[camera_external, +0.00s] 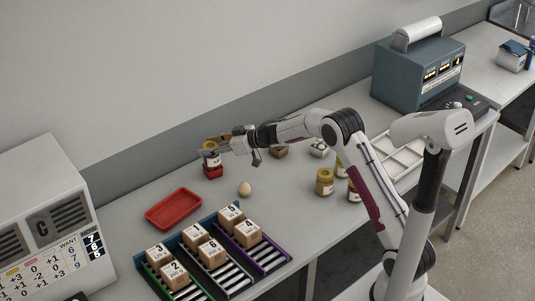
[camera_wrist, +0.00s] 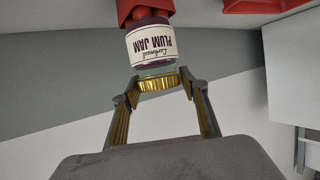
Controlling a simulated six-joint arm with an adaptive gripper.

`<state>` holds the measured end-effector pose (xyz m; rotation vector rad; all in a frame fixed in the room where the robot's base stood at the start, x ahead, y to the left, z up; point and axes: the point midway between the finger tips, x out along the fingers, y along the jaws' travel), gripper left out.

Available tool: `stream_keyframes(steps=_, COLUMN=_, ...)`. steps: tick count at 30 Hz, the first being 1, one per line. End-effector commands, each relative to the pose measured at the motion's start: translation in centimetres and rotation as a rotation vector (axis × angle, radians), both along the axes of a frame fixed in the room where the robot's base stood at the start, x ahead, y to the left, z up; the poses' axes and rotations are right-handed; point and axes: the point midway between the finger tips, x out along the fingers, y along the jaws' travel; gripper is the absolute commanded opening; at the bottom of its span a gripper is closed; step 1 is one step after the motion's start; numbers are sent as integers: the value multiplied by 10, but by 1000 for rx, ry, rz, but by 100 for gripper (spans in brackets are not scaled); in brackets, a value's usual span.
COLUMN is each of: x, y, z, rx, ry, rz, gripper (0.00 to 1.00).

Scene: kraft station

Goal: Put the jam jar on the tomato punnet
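The jam jar (camera_wrist: 152,45) has a white label reading "PLUM JAM" and a gold lid. In the external view the jam jar (camera_external: 211,159) is upright on top of the small red tomato punnet (camera_external: 213,172). The tomato punnet also shows at the top of the wrist view (camera_wrist: 145,10), against the jar's base. My gripper (camera_external: 205,146) reaches in from the right at lid height. In the wrist view my gripper (camera_wrist: 160,84) has its fingers apart, one on each side of the lid, with no clear contact. The tomatoes are not discernible.
An egg (camera_external: 245,189) and an empty red tray (camera_external: 173,209) lie in front. Numbered boxes (camera_external: 210,252) stand on roller lanes. Other jars (camera_external: 325,182), a brown punnet (camera_external: 279,151) and a white-topped punnet (camera_external: 319,148) are to the right. The wall (camera_external: 150,80) is close behind.

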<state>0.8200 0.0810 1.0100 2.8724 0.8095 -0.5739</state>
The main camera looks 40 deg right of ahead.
Motion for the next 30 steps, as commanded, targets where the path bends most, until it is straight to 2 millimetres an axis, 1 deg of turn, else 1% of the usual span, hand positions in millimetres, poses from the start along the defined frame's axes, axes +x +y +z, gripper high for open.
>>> stream_keyframes(steps=11, x=0, y=0, z=1, rx=1, ry=-1, rz=0, gripper=55)
stream_keyframes(steps=17, x=-2, y=-2, z=5, rx=0, ry=-1, rz=-1, gripper=55)
stream_keyframes(steps=23, x=-12, y=-9, z=11, rx=1, ry=-1, rz=-1, gripper=55)
stream_keyframes(steps=30, x=-33, y=-21, z=20, rx=0, ry=-1, rz=-2, gripper=55)
